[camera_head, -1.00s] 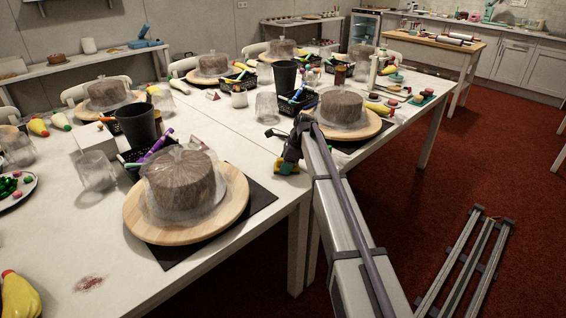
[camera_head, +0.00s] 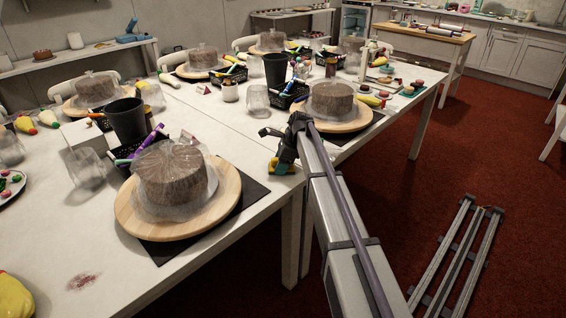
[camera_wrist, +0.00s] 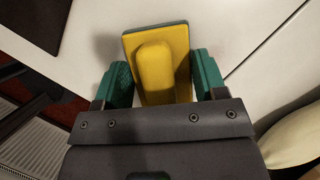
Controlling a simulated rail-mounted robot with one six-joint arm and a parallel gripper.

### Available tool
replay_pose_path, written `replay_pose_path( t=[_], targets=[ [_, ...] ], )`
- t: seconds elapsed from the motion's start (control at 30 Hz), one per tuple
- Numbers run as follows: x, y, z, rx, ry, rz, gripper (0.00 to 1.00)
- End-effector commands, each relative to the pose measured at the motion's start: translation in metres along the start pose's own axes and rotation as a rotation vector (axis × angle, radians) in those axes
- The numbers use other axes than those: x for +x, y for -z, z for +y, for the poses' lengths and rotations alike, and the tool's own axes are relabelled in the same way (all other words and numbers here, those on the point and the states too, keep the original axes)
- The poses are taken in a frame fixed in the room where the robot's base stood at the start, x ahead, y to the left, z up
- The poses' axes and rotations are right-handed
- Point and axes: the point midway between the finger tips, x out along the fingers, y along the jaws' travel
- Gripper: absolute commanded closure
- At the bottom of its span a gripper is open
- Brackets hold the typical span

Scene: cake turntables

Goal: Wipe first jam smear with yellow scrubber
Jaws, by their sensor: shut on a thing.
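A red jam smear (camera_head: 83,281) lies on the white table at the lower left of the head view. My gripper (camera_head: 277,166) is at the table's right edge in the head view, beyond the nearest turntable and well to the right of the smear. In the wrist view my gripper (camera_wrist: 160,82) has its green fingers on both sides of the handle end of a yellow scrubber (camera_wrist: 154,68) with a thin green underside. The gripper is shut on it. The scrubber also shows small in the head view (camera_head: 275,169). Whether it touches the table I cannot tell.
A wrapped cake on a wooden turntable (camera_head: 135,222) and black mat (camera_head: 254,196) stands between my gripper and the smear. A second turntable (camera_head: 371,115) is behind my arm.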

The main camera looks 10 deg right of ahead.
Motion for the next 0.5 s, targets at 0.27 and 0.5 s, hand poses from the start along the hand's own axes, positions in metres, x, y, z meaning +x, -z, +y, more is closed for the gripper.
replay_pose_path(
  t=[0.27, 0.5],
  targets=[
    [0.005, -0.017, -0.021, 0.0, 0.001, 0.0, 0.54],
    [0.008, -0.025, -0.027, 0.0, 0.001, 0.0, 0.54]
  ],
)
